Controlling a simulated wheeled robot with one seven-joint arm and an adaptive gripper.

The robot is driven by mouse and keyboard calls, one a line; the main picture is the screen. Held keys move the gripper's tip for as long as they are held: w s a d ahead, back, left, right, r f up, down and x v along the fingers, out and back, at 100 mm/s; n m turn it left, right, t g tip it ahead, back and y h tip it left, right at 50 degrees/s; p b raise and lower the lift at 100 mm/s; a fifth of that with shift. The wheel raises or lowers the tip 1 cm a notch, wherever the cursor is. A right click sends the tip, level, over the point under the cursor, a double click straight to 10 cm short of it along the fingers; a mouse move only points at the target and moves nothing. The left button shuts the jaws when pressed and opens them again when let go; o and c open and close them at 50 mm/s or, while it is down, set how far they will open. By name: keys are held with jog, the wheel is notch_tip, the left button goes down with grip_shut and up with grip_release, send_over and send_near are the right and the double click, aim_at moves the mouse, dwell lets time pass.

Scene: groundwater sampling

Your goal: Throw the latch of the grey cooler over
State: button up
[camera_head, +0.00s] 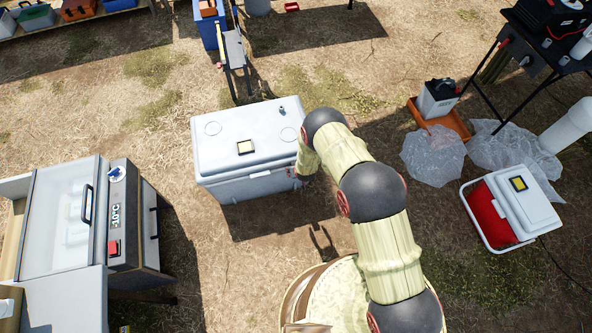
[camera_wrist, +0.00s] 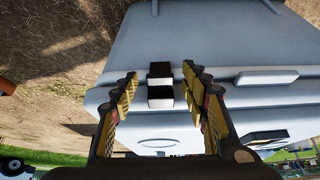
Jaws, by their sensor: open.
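The grey cooler (camera_head: 250,134) stands on the ground with its lid down, left of my arm in the head view. In the wrist view, its pale body (camera_wrist: 218,45) fills most of the picture. A small black latch in two dark blocks with a pale band between them (camera_wrist: 160,72) shows on the cooler's front there. My gripper (camera_wrist: 161,80) is open, with one yellow-padded finger on each side of the latch. A gap shows between each finger and the latch; I cannot tell the depth between them. In the head view my arm hides the latch and most of the gripper.
A cold box with a clear lid (camera_head: 65,215) stands at the left. A red-and-white cooler (camera_head: 525,205) and plastic bags (camera_head: 433,153) lie to the right, near an orange tray with a canister (camera_head: 438,100). A blue bin (camera_head: 212,30) stands behind. Bare ground surrounds the grey cooler.

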jog(key=v, duration=1)
